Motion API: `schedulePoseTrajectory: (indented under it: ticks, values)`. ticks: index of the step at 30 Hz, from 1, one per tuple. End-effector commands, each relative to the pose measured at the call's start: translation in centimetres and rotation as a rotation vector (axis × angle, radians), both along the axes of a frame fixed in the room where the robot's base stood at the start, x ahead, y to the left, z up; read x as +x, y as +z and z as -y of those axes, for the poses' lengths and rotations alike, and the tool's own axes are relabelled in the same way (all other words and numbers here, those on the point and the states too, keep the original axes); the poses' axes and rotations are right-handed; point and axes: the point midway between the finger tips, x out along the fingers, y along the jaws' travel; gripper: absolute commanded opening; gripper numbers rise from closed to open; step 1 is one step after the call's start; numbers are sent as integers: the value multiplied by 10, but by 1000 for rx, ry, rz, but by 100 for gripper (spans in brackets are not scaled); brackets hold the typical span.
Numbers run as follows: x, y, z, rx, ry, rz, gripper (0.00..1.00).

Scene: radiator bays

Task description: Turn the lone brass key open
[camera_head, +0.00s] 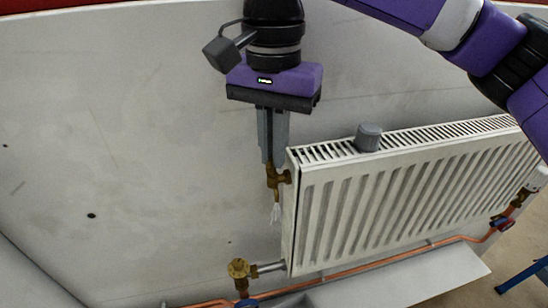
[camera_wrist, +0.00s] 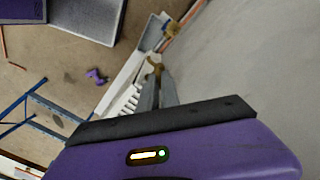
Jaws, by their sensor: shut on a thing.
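The brass key (camera_head: 275,178) is on a small brass fitting at the upper left end of the white radiator (camera_head: 400,195). My gripper (camera_head: 270,160) points down from above, its grey fingers shut on the brass key. The fingers hide the key's top. Pale streaks (camera_head: 276,212), like a spray of water, hang just below the brass fitting. In the wrist view, brass (camera_wrist: 155,62) shows at the fingertips, and how far the key is turned cannot be told.
A grey cap (camera_head: 368,137) stands on the radiator's top grille, right of my gripper. A brass valve (camera_head: 239,268) and copper pipe (camera_head: 340,275) run below. Another valve with a red and blue handle (camera_head: 503,223) is at the right. The wall left of my gripper is bare.

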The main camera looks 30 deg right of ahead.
Motion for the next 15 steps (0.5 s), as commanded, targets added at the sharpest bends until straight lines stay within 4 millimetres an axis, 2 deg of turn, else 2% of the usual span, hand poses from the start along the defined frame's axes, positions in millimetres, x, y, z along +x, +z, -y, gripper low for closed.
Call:
schedulePoseTrajectory:
  ticks: [6, 15]
  values:
    - [1, -1, -1, 1, 123, 2, 0]
    - [1, 0, -1, 1, 201, 2, 0]
